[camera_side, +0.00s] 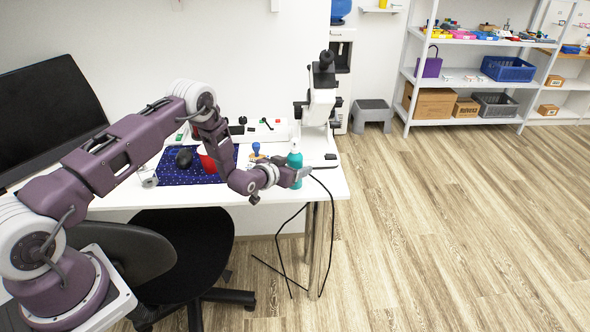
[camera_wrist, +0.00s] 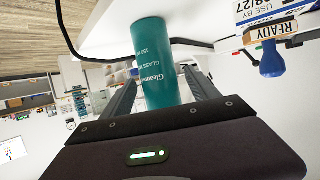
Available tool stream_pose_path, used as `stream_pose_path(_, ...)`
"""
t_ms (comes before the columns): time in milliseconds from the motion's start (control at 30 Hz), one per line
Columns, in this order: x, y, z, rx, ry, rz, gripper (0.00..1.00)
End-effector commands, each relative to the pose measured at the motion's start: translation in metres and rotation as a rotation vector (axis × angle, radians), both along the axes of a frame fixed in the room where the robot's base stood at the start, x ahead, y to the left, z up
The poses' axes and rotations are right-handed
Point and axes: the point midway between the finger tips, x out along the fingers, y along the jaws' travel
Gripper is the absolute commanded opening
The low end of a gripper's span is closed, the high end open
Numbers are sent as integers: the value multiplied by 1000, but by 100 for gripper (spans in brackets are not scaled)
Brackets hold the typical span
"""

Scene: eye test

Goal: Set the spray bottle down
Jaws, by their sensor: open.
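The spray bottle (camera_side: 295,161) is teal and stands upright on the white table (camera_side: 325,186) near its right end. In the wrist view, which is upside down, the teal bottle (camera_wrist: 157,60) with pale lettering has its base against the white tabletop. My gripper (camera_side: 301,174) is at the bottle. In the wrist view the two fingers of my gripper (camera_wrist: 160,78) are spread, one on each side of the bottle. A gap shows beside at least the right finger. The lower end of the bottle in the wrist view is hidden behind the gripper body.
A microscope (camera_side: 322,100) stands just behind the bottle. A blue-handled stamp (camera_wrist: 271,62) and a labelled box (camera_wrist: 266,14) are close by. A black cable (camera_side: 331,196) runs over the table edge near the bottle. A dark blue mat (camera_side: 180,176) lies left.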

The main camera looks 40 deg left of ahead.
Motion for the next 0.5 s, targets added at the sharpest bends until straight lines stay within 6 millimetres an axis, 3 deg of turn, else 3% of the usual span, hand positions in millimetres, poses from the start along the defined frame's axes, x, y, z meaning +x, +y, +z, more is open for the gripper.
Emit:
stream_pose_path(200, 29, 4, -14, 0, 0, 0, 69)
stream_pose_path(433, 32, 4, -15, 0, 2, 0, 69)
stream_pose_path(500, 32, 4, -15, 0, 2, 0, 60)
